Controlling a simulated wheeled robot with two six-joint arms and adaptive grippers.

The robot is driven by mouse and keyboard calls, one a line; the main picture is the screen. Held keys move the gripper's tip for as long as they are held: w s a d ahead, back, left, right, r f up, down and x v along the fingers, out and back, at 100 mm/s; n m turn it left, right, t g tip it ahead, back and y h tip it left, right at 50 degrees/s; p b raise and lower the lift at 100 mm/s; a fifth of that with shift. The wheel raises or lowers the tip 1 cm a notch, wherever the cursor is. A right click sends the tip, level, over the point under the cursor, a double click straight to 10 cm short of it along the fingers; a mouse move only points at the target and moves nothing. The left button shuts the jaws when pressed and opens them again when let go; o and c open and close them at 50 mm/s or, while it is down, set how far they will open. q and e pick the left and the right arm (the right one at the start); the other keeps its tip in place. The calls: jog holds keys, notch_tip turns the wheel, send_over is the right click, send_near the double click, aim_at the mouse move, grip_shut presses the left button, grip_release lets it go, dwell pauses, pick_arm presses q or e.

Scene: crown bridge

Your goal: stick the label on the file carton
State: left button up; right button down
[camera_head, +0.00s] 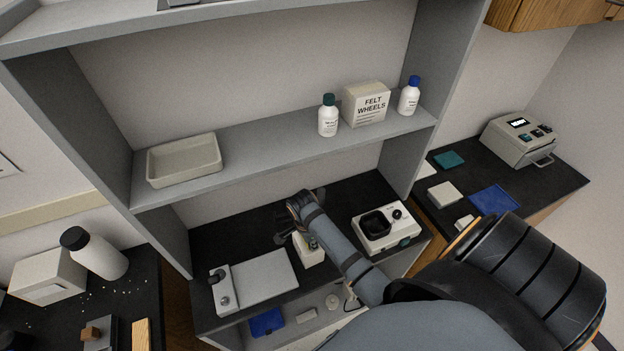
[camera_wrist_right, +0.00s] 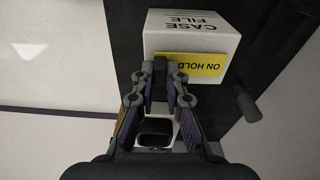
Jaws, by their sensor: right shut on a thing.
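The file carton is a white box printed "CASE FILE" (camera_wrist_right: 192,30) at the top of the right wrist view. In the head view the carton (camera_head: 308,256) stands on the dark bench, partly hidden by my right arm. A yellow label reading "ON HOLD" (camera_wrist_right: 203,66) lies against or just before the carton's near face; I cannot tell whether it touches. My right gripper (camera_wrist_right: 169,76) is shut on the label at its left part, with a dark piece between the fingertips. In the head view the right gripper (camera_head: 286,238) is mostly hidden behind its wrist. My left gripper is not in view.
A white plate with a knob (camera_head: 265,278) lies left of the carton, and a white device with a dark well (camera_head: 372,224) stands right. Above, a shelf (camera_head: 265,140) holds a tray (camera_head: 184,160), bottles and a "FELT WHEELS" box (camera_head: 366,105).

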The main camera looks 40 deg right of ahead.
jog(key=shift+f, duration=0.2)
dwell(0.6)
jog(key=c, duration=1.3)
grip_release()
notch_tip(320, 180, up, 12)
jog(key=a, duration=0.1)
jog(key=shift+a, duration=0.25)
jog(key=shift+f, duration=0.1)
